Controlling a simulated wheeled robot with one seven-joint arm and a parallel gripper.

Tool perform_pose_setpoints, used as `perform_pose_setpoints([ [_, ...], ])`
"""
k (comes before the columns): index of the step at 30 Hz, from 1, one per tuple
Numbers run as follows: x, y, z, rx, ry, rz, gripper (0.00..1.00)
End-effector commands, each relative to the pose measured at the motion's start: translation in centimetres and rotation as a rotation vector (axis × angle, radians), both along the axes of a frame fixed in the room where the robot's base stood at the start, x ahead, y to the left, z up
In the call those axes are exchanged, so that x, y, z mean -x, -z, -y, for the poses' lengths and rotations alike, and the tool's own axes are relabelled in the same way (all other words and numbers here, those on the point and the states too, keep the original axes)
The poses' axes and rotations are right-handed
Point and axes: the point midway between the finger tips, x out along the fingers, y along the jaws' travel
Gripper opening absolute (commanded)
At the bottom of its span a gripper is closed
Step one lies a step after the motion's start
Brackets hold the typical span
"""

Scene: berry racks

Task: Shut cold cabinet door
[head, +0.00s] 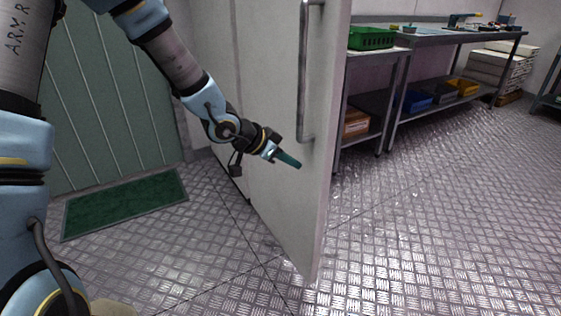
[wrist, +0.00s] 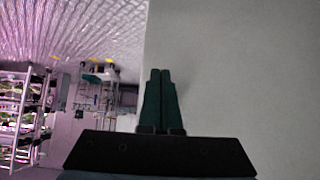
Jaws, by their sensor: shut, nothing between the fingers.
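The pale cold cabinet door (head: 285,200) stands open in the middle of the head view, with its free edge toward the right. A long vertical grey handle (head: 304,75) is fixed near that edge. My gripper (head: 297,164) has dark green fingers and is shut and empty. It is in front of the door's face, just below the handle's lower end. In the wrist view the shut fingers (wrist: 160,75) overlap the plain grey door panel (wrist: 240,65), near its left edge. I cannot tell whether the fingertips touch the door. The cabinet's inside is not visible.
Metal benches (head: 450,38) with a green crate (head: 371,38) stand beyond the door at right. A green mat (head: 125,203) lies at left by a green panelled wall (head: 110,110). The metal floor (head: 430,230) is clear at right. The wrist view shows shelving (wrist: 28,110) at left.

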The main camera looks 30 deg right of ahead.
Motion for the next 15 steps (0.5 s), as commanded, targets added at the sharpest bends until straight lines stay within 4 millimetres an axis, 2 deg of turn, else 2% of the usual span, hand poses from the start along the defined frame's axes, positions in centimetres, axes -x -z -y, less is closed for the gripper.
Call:
perform_pose_setpoints([
  [2, 0.2, 1.4, 1.2, -0.001, 0.003, 0.0, 0.0],
  [6, 0.3, 0.9, 3.3, 0.0, 0.0, 0.001, 0.0],
  [10, 0.3, 0.9, 4.4, -0.001, -0.001, 0.002, 0.0],
  [15, 0.3, 0.8, 4.9, -0.001, -0.001, 0.001, 0.0],
])
